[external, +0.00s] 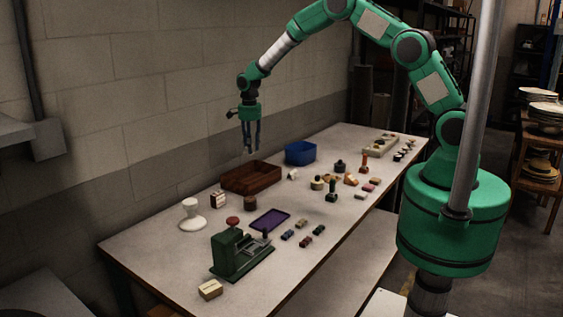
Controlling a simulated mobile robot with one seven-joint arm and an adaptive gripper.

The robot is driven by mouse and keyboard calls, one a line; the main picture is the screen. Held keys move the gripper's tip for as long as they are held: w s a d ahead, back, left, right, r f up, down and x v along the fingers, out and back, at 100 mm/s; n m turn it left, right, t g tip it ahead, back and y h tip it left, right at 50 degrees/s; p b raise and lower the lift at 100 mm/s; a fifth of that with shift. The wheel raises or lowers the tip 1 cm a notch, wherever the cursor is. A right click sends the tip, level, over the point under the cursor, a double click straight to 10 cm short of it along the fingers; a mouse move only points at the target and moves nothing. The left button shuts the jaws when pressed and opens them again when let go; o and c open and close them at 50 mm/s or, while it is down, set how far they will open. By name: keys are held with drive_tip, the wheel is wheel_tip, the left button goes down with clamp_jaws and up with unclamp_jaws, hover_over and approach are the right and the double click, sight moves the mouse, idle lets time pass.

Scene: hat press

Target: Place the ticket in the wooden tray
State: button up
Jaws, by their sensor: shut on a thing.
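The wooden tray (262,186) is a brown open box on the far side of the table, left of the blue bin. My gripper (251,150) points down, with its fingertips in the picture just above the tray's back rim. It is clear of the table. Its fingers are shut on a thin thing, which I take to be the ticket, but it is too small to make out. I cannot make out a ticket elsewhere on the table. The inside of the tray is dark and looks empty.
A blue bin (301,153) stands right of the tray. A green press (240,252) stands at the front. Several stamps and small blocks lie to the right.

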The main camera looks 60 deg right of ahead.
sight(252, 177)
drive_tip(key=f, duration=0.3)
drive_tip(key=shift+s+d+f, duration=0.1)
drive_tip(key=shift+d+f, duration=0.05)
drive_tip(key=shift+d, duration=0.1)
drive_tip(key=shift+f, duration=0.6)
drive_tip(key=shift+f, duration=3.05)
drive_tip(key=shift+c, duration=0.2)
drive_tip(key=shift+f, duration=0.1)
drive_tip(key=shift+f, duration=1.8)
drive_tip(key=o, duration=0.7)
drive_tip(key=shift+r, duration=0.1)
